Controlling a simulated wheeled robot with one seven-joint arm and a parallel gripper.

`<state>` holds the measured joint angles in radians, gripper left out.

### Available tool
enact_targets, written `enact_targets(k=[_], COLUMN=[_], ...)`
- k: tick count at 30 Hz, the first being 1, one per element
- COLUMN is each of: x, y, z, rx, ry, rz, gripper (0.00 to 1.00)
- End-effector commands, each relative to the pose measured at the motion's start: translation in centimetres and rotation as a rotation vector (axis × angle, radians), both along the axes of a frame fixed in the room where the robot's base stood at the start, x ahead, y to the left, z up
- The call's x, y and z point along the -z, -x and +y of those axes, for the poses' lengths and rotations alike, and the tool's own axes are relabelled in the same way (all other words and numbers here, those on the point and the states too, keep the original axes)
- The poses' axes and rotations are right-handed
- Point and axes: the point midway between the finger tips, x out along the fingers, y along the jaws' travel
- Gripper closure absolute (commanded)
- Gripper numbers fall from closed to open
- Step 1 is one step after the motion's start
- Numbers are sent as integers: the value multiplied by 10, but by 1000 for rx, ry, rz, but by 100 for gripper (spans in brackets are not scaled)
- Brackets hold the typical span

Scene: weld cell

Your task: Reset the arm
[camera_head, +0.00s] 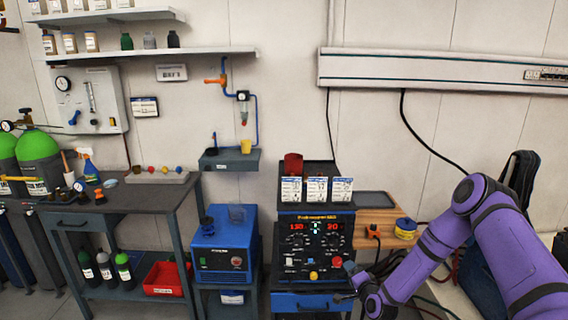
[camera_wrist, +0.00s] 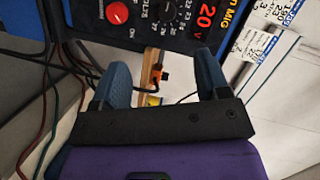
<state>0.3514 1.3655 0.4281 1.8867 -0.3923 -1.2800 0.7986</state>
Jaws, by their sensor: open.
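My purple arm reaches in from the right in the head view, bent at the elbow. My gripper (camera_head: 347,282) is in front of the lower part of the welding machine (camera_head: 318,226), which has red number displays and several knobs. In the wrist view my gripper (camera_wrist: 165,85) shows two blue-grey fingers spread apart with nothing between them. The welding machine's panel (camera_wrist: 150,22) with a red knob lies beyond the fingers. Whether a finger touches the machine cannot be told.
A blue unit (camera_head: 223,250) stands left of the welder. A dark workbench (camera_head: 120,195) holds a spray bottle and small parts. Green-topped cylinders (camera_head: 38,147) stand far left. A wooden surface (camera_head: 385,222) with a yellow roll is right of the welder. Cables hang near my arm.

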Motion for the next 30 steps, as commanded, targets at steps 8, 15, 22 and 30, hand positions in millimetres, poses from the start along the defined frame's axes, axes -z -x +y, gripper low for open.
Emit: enact_targets(k=[8, 15, 22, 30], x=[-83, -153, -222, -301], y=[-20, -20, -5, 29], z=[-5, -10, -18, -29], rx=[-118, -192, -240, -276], ry=[233, 424, 594, 769], rz=[66, 127, 191, 270], gripper=[31, 31, 31, 31])
